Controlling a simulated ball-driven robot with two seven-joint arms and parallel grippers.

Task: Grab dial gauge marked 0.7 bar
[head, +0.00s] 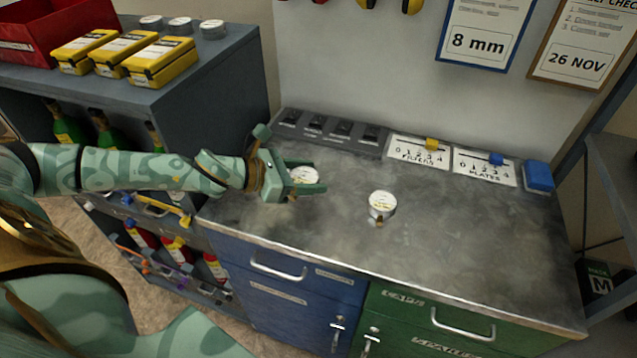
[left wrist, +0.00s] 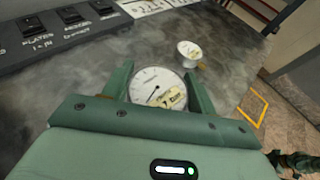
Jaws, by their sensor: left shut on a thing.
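A round white dial gauge (head: 304,175) sits between the fingers of my left gripper (head: 306,180) at the left part of the worktop. In the left wrist view the same gauge (left wrist: 157,86) shows a white face with a dark needle and a yellowish label ending in "bar"; its number is hard to read. My left gripper (left wrist: 165,88) is shut on it, with a green finger on either side. A second white dial gauge (head: 382,204) stands free on the worktop, to the right, also in the left wrist view (left wrist: 190,50). My right gripper is not in view.
The grey worktop (head: 450,245) is clear around the free gauge. Along its back are a dark labelled panel (head: 330,130), two white slider scales (head: 418,153) and a blue block (head: 538,176). A shelf at left holds yellow cases (head: 147,62) and a red bin (head: 50,30).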

